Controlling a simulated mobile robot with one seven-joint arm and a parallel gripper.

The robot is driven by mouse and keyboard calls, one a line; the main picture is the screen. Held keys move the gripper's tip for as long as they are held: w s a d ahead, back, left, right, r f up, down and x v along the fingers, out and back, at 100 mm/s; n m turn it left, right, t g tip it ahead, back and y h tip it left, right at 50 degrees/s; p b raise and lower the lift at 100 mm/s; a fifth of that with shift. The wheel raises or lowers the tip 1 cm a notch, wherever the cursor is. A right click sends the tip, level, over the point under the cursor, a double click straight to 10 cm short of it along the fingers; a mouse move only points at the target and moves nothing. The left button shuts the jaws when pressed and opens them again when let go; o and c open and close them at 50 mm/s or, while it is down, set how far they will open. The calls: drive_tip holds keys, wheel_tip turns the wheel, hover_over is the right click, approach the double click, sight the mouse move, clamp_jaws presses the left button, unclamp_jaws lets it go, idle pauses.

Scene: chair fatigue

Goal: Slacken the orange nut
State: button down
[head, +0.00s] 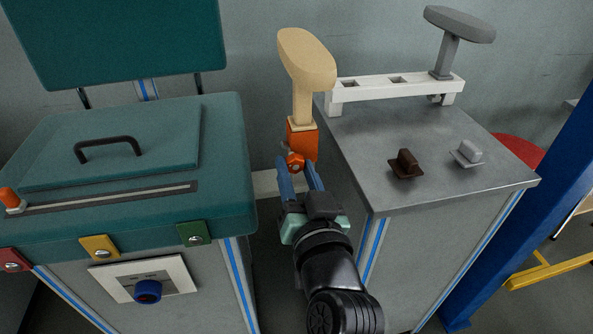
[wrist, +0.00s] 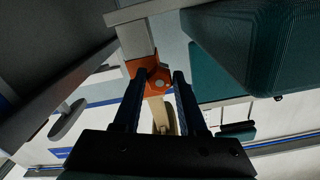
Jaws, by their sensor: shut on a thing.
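The orange nut (head: 295,161) sits on the front face of an orange block (head: 302,140) below a tan padded post (head: 306,65). My gripper (head: 297,168) reaches up to it from below, with its blue fingers on either side of the nut. In the wrist view the nut (wrist: 158,83) lies between the two fingertips (wrist: 159,78), with the orange block behind it. The fingers are closed on the nut, which partly hides its sides.
A teal chair-like cabinet (head: 130,150) stands close on the left. A grey metal-topped cabinet (head: 440,190) stands close on the right, with a brown block (head: 406,163), a grey block (head: 467,153) and a white rack (head: 395,90). My arm is in the narrow gap between them.

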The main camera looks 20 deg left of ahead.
drive_tip(key=shift+c, duration=2.3)
unclamp_jaws()
drive_tip(key=shift+s, duration=0.1)
drive_tip(key=p+v, duration=0.1)
drive_tip(key=v, duration=1.1)
drive_tip(key=shift+s+d, duration=0.25)
drive_tip(key=shift+s, duration=0.05)
